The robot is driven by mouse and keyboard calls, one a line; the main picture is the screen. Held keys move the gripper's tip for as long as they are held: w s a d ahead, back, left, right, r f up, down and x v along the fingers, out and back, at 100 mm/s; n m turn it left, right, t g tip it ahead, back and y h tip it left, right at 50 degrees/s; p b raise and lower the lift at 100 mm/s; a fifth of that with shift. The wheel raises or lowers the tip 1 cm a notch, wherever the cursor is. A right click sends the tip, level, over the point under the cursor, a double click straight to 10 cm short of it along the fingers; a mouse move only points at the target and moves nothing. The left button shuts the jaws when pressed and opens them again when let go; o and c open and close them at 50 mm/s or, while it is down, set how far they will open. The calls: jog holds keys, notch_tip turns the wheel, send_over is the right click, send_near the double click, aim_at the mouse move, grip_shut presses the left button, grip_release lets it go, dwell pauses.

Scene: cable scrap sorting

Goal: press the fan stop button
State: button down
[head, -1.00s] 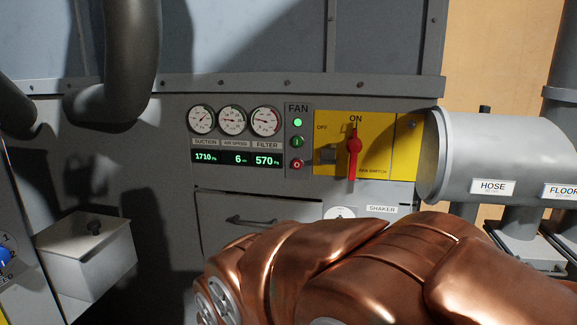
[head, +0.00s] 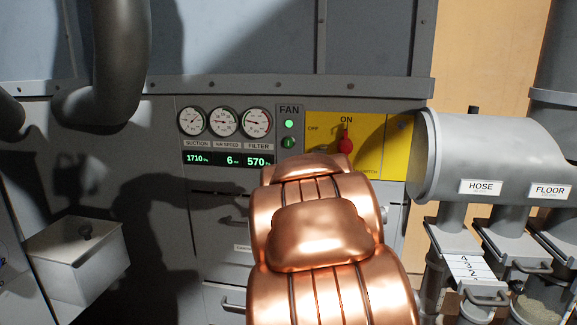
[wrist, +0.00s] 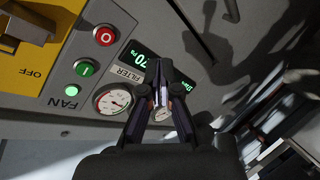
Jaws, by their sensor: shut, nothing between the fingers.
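The red fan stop button, marked O (wrist: 104,35), shows in the wrist view at the upper left, on the grey fan panel. In the head view my copper arm hides it. The green start button, marked I (wrist: 83,68), is beside it; it also shows in the head view (head: 289,142). The green FAN lamp (head: 289,124) is lit. My gripper (wrist: 158,72) is shut and empty. In the wrist view its tips lie over the FILTER display area, to the right of the stop button and apart from it. My gripper is hidden in the head view.
The yellow fan switch plate (head: 320,155) with a red handle (head: 345,144) at ON is right of the buttons. Gauges (head: 222,122) and a digital display (head: 228,159) are left. A grey cylinder (head: 490,150) juts out at the right.

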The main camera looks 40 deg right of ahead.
jog(key=d+n+t+y, duration=0.1)
jog(key=n, duration=0.1)
jog(key=w+d+r+n+t+y, duration=0.1)
jog(key=t+y, duration=0.1)
jog(key=d+r+n+t+y, duration=0.1)
jog(key=n, duration=0.1)
jog(key=shift+w+r+n+t+y, duration=0.2)
jog(key=shift+w+n+t+y, duration=0.1)
jog(key=shift+y, duration=0.1)
jog(key=shift+d+p, duration=0.15)
jog(key=shift+p, duration=0.15)
jog(key=w+d+p, duration=0.3)
jog(key=w+d, duration=0.2)
jog(key=d, duration=0.2)
dwell(0.3)
jog(key=shift+w+d, duration=0.1)
jog(key=shift+d, duration=0.1)
dwell(1.2)
jog(key=shift+w+d, duration=0.1)
jog(key=shift+d, duration=0.05)
